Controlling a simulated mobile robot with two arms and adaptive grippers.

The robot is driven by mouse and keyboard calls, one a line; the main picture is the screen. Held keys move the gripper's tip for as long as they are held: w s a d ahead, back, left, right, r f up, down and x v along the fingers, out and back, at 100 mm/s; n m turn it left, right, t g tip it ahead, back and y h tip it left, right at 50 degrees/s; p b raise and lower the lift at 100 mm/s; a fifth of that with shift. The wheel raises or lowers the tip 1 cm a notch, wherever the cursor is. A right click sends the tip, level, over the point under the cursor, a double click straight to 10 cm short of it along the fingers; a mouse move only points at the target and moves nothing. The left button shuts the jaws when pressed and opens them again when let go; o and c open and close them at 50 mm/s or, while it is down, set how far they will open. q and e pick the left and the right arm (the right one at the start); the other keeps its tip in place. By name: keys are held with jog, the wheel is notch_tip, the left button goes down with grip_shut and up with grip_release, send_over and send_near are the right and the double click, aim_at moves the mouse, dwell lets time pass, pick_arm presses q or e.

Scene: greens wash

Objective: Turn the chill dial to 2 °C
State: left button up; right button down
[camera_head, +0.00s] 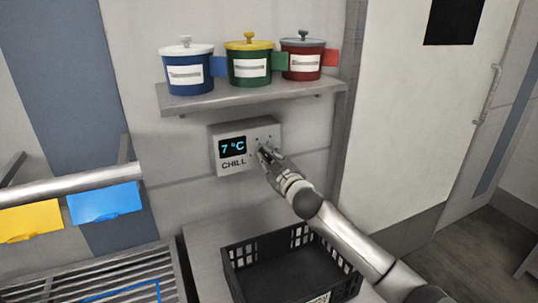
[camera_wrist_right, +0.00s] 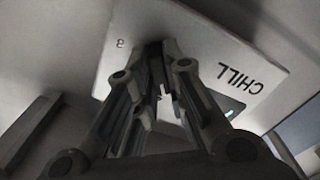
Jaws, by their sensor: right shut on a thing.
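The chill control box (camera_head: 229,168) is on the wall below the shelf. Its display (camera_head: 233,147) reads 7 °C, with the word CHILL under it. My right gripper (camera_head: 265,153) is at the right part of the box face and shut on the chill dial, which its fingers mostly hide. In the right wrist view the box face (camera_wrist_right: 205,55) is close, and the fingers (camera_wrist_right: 158,62) meet at it. The dial itself cannot be made out there. My left gripper is not in view.
A shelf (camera_head: 250,95) above holds a blue pot (camera_head: 188,72), a green pot (camera_head: 250,66) and a red pot (camera_head: 303,62). A black crate (camera_head: 283,290) stands below my right arm. A rail with yellow (camera_head: 30,220) and blue cards (camera_head: 104,202) is at left.

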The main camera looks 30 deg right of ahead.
jog(key=n+p, duration=0.2)
jog(key=n, duration=0.3)
jog(key=shift+n, duration=0.3)
jog(key=n+p, duration=0.1)
jog(key=n, duration=0.3)
jog(key=shift+f+n, duration=0.1)
jog(key=shift+n, duration=0.3)
jog(key=c, duration=1.5)
grip_release()
jog(key=shift+s, duration=0.15)
jog(key=s, duration=1.1)
jog(key=shift+s+a, duration=0.35)
jog(key=shift+p, duration=0.3)
